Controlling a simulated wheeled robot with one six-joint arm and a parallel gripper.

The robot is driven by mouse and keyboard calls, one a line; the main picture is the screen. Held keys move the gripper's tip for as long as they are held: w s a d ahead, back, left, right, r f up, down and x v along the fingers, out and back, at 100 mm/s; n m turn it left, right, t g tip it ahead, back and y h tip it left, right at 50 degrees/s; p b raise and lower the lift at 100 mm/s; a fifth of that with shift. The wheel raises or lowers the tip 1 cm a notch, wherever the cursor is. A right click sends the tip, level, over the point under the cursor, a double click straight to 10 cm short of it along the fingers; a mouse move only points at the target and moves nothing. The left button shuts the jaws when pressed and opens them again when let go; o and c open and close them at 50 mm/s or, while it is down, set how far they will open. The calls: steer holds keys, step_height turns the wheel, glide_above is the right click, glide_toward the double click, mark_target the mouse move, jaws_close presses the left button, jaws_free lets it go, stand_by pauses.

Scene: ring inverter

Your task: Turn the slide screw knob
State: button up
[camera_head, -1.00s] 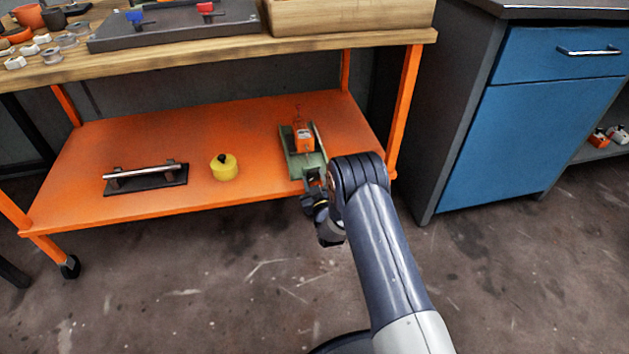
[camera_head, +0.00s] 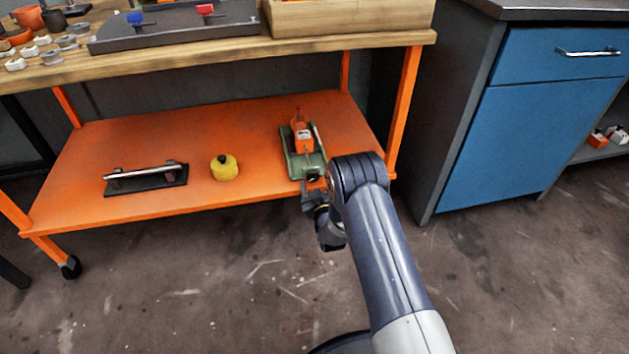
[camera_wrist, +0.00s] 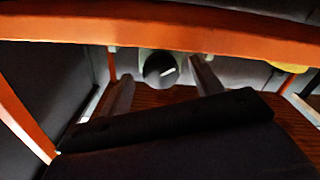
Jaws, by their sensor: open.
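The slide screw device is a green base (camera_head: 291,157) with an orange block (camera_head: 302,137) on it, at the right of the orange lower shelf. Its round dark knob (camera_wrist: 160,70), with a pale mark, faces the wrist camera. My gripper (camera_head: 309,190) is at the shelf's front edge, just in front of the device's near end. In the wrist view my gripper (camera_wrist: 160,85) is open, one finger on each side of the knob in the picture. The knob appears beyond the fingertips; I cannot tell the exact gap. Nothing is between the fingers.
A yellow round container (camera_head: 224,168) and a black plate with a metal bar handle (camera_head: 145,178) sit left on the lower shelf (camera_head: 120,140). The wooden worktop (camera_head: 200,57) lies above. A blue cabinet (camera_head: 550,120) stands right.

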steer(key=p+v, duration=0.3)
steer(key=v, duration=0.6)
steer(key=shift+s, duration=0.35)
steer(key=shift+r, duration=0.1)
